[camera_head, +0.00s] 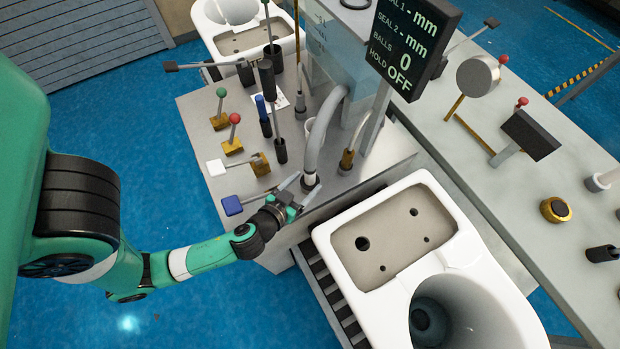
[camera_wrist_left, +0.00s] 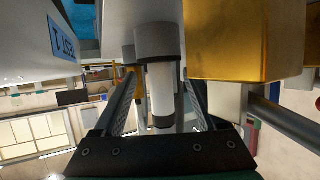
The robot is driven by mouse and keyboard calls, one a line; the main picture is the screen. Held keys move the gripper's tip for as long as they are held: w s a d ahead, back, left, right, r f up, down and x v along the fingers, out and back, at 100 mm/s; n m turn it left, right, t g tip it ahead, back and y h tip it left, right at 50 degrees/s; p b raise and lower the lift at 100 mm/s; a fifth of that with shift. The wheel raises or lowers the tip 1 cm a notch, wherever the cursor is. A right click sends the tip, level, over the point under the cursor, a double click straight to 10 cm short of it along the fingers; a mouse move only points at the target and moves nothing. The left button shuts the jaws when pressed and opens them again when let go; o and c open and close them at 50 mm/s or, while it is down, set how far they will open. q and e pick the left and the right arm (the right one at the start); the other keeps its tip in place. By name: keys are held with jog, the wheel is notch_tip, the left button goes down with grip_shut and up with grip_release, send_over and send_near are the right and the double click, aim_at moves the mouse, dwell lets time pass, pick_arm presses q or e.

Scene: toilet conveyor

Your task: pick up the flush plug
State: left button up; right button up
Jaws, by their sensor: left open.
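What looks like the flush plug, a white cylinder with a dark grey collar, hangs at the lower end of a thick grey hose (camera_head: 332,120) at the front edge of the grey workbench; its white part (camera_head: 310,180) is small in the head view. In the left wrist view the plug (camera_wrist_left: 161,88) points toward the palm, between the two fingers. My left gripper (camera_head: 308,182) is open, with one finger on each side of the plug; I cannot tell whether either finger touches it. My right gripper is not in view.
A brass block (camera_wrist_left: 235,40) sits close beside the plug in the wrist view. A blue-ended lever (camera_head: 232,205) is left of my gripper. A white toilet (camera_head: 400,290) stands on the conveyor to the right. A display (camera_head: 410,45) rises above the bench.

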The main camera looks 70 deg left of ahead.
pick_arm(q)
jog(key=shift+x, duration=3.1)
grip_shut()
